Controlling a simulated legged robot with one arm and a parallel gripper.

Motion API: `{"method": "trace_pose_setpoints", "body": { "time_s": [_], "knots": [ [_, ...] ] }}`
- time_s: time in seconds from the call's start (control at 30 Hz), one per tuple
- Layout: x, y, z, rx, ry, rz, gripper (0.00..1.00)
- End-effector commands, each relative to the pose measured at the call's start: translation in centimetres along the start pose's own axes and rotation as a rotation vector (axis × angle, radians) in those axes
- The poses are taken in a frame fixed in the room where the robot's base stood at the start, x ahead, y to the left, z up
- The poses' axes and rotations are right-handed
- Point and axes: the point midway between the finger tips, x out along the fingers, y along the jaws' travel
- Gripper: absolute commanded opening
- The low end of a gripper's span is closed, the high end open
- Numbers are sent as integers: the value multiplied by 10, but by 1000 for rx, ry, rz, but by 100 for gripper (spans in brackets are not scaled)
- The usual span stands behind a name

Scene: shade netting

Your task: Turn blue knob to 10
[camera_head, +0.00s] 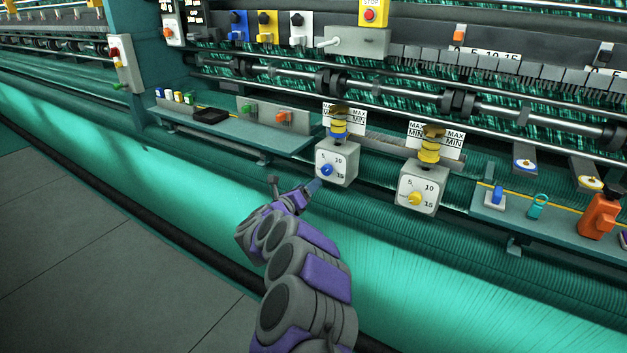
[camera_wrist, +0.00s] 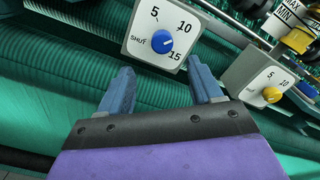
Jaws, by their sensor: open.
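The blue knob (camera_head: 327,170) sits on the front of a light grey box with a dial marked 5, 10 and 15. In the wrist view the blue knob (camera_wrist: 162,41) shows close up, and the word SHUT is also on the dial. Which mark the knob points to is too small to tell surely. My gripper (camera_head: 294,185) is open and empty, a little below and left of the box. In the wrist view its two fingers (camera_wrist: 160,72) stand apart below the knob, touching nothing.
A second grey box with a yellow knob (camera_head: 416,198) stands to the right, also in the wrist view (camera_wrist: 271,95). Green netting (camera_head: 200,190) spreads below. A shelf with an orange tool (camera_head: 600,216) lies right; another shelf (camera_head: 250,134) lies left.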

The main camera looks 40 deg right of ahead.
Motion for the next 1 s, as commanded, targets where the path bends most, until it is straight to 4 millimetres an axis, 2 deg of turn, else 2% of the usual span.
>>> {"method": "trace_pose_setpoints", "body": {
  "time_s": [0.2, 0.43, 0.6, 1.0],
  "knots": [
    [-36, 0, 0, 0, 2, 3, 65],
    [-66, 1, 0, -1, 1, 3, 65],
    [-73, 1, -1, -1, 1, 0, 65],
    [-74, 1, -1, -1, 1, -1, 65]
  ]
}}
